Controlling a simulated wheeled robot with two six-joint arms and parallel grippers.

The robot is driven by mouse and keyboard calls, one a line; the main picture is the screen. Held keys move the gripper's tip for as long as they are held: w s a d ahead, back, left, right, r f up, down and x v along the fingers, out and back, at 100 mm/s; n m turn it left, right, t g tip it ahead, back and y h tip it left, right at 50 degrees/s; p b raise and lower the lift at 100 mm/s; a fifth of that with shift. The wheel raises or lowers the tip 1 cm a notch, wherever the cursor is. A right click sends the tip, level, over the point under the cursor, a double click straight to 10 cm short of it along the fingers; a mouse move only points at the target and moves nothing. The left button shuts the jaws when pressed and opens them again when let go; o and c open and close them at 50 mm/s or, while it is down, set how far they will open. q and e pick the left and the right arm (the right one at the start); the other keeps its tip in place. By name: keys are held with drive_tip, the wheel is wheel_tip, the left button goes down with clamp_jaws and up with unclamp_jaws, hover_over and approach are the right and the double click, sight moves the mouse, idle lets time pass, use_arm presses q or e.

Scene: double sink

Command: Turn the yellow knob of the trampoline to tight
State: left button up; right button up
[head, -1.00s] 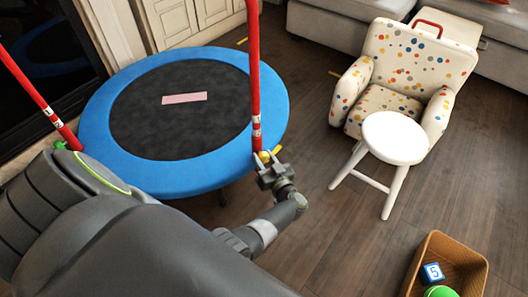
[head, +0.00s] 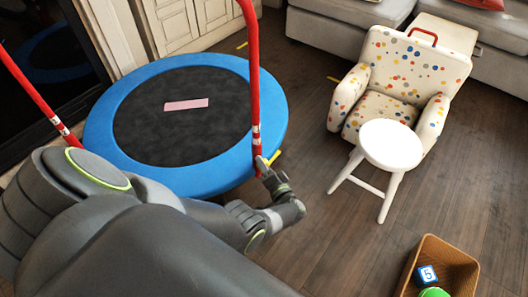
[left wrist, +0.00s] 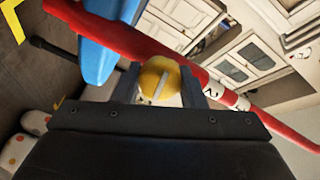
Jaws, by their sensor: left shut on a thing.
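The trampoline (head: 105,100) has a blue rim, a black mat with a pink strip, and a red handle bar (head: 253,70) whose legs rise from the rim. My left gripper (head: 264,171) is at the foot of the right-hand leg in the head view. In the left wrist view its fingers (left wrist: 160,92) stand on both sides of the knob and are shut on it. The knob is mostly hidden in the head view. My right gripper is not in view.
A white stool (head: 390,146) stands before a dotted armchair (head: 395,75) on the right. A wicker basket (head: 455,254) with a blue block and a green ball is at the lower right. Wooden floor (head: 320,205) lies clear between.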

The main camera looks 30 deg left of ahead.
use_arm(q)
drive_tip(key=shift+m, duration=1.1)
drive_tip(key=shift+f, duration=0.1)
drive_tip(key=o, duration=1)
